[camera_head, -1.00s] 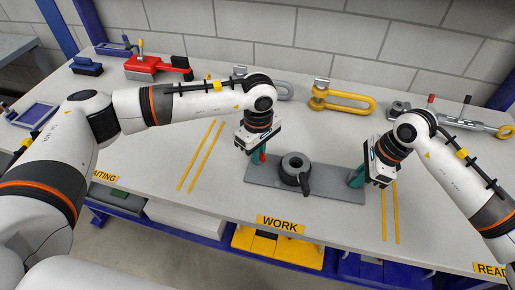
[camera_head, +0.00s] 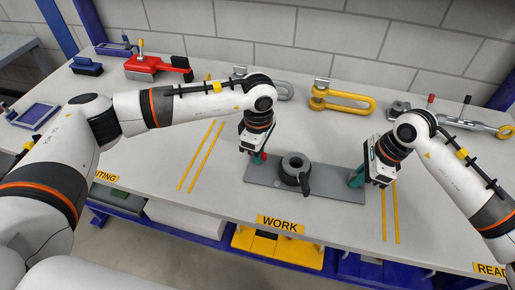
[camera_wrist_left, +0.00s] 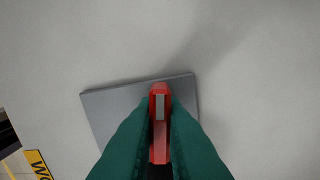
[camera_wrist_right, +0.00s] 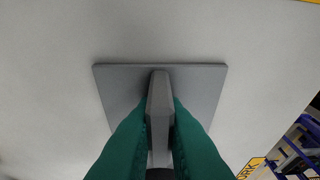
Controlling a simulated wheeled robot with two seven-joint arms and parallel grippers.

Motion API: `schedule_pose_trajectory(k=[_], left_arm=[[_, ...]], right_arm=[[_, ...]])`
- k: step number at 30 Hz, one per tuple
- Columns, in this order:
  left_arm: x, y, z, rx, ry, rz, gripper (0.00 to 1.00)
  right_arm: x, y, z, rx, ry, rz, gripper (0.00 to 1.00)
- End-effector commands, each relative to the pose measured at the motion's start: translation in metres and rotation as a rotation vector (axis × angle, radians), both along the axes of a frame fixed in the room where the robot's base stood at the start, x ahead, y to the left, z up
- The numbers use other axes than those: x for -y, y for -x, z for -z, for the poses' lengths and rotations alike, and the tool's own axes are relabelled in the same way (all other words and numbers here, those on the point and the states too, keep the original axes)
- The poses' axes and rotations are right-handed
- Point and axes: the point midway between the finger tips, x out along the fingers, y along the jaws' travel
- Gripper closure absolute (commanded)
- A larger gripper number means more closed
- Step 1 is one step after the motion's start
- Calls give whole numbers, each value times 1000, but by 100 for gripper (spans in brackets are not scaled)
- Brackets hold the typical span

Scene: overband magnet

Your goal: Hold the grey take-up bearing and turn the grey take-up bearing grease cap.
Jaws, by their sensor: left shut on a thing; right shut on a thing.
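The grey take-up bearing (camera_head: 325,189) lies on the bench as a flat grey plate with a dark round ring (camera_head: 293,166) and a short dark lever at its middle. My left gripper (camera_head: 258,158) is shut on a red upright piece (camera_wrist_left: 159,120) at the plate's left end. My right gripper (camera_head: 356,178) is shut on a grey upright piece (camera_wrist_right: 159,105) at its right end. Both wrist views show green fingers on either side of these pieces. I cannot tell for sure which part is the grease cap.
A yellow shackle (camera_head: 342,101) and a grey shackle lie behind the plate. A red tool (camera_head: 158,66) and a blue tray (camera_head: 35,115) are at the left. Yellow tape lines flank the plate, and the WORK label (camera_head: 280,224) marks the front edge.

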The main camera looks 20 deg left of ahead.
Motion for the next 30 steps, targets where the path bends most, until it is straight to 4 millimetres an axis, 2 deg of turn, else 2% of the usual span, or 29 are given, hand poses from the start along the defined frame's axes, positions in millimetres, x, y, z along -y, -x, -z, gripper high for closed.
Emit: schedule_pose_trajectory(k=[3, 4, 8, 9, 17, 20, 23, 30], left_arm=[[0, 0, 0, 0, 0, -120, 100], [0, 0, -1, 1, 0, -136, 88], [0, 0, -1, 1, 0, -129, 67], [0, 0, 0, 1, 0, -129, 65], [0, 0, -1, 0, 0, -127, 65], [0, -1, -7, 2, 1, -127, 65], [0, -1, -22, 3, 1, -127, 65], [0, -1, -74, 5, 2, -128, 65]], right_arm=[[0, 0, 0, 0, 0, -1, 100], [0, 0, 0, 0, 0, -1, 100], [0, 0, 0, 0, 0, 0, 100], [0, 0, 0, 0, 0, 0, 100], [0, 0, 0, 0, 0, 0, 100], [0, 0, 0, 0, 0, 0, 100], [0, 0, 0, 0, 0, 0, 100], [0, 0, 0, 0, 0, 0, 100]])
